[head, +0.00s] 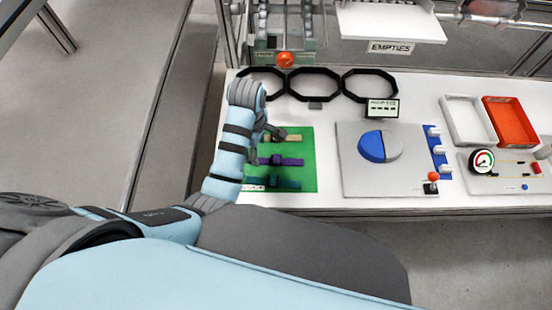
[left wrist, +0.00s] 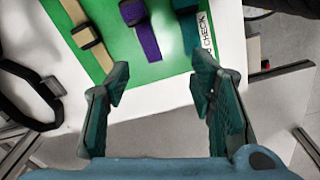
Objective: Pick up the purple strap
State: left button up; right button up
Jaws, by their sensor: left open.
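The purple strap (head: 289,161) lies on the green mat (head: 307,150), between a tan strap (head: 295,138) and a teal strap (head: 288,184). My right gripper does not show.
Black octagonal rings (head: 315,84) lie behind the mat. A grey plate with a blue and grey disc (head: 372,146) is to the right, then a white tray (head: 467,121) and a red tray (head: 513,122). A white table strip lies between mat and plate.

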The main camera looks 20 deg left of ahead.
aim_at(273, 159)
pick_arm(q)
jog(key=w+d+r+n, duration=0.3)
jog(key=w+d+n, duration=0.1)
jog(key=shift+g, duration=0.3)
jog(key=f+b, duration=0.1)
jog(key=f, duration=0.7)
jog(key=f+b, duration=0.1)
jog(key=f, duration=0.3)
jog(key=shift+s+a+f+b, duration=0.2)
jog(key=shift+s+f+b, duration=0.1)
jog(key=shift+f, duration=0.1)
jog(key=shift+r, duration=0.1)
jog(key=shift+c, duration=0.6)
grip_shut()
